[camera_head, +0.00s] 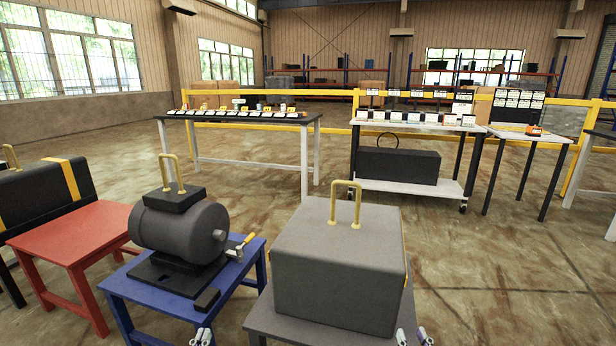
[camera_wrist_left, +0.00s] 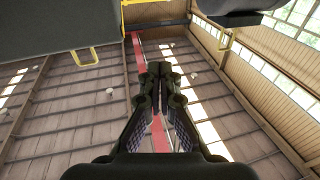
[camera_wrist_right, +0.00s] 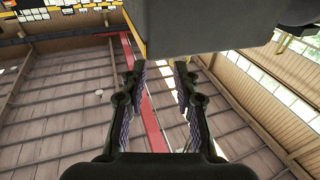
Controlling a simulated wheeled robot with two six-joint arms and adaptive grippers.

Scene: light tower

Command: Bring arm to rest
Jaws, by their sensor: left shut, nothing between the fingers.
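My left gripper (camera_head: 200,338) shows at the bottom edge of the head view, in front of the blue table. In the left wrist view its fingers (camera_wrist_left: 160,72) meet with nothing between them. My right gripper (camera_head: 413,337) is at the bottom edge of the head view, by the right front of the grey table. In the right wrist view its fingers (camera_wrist_right: 158,75) are apart and the gap is empty. Both wrist views look toward the roof. Most of both arms is out of view.
A grey box with a yellow handle (camera_head: 338,262) stands close in front, between the grippers. Left of it, a dark motor (camera_head: 178,232) sits on a blue table (camera_head: 238,275). A red table (camera_head: 70,238) stands further left. Open floor (camera_head: 490,260) lies to the right.

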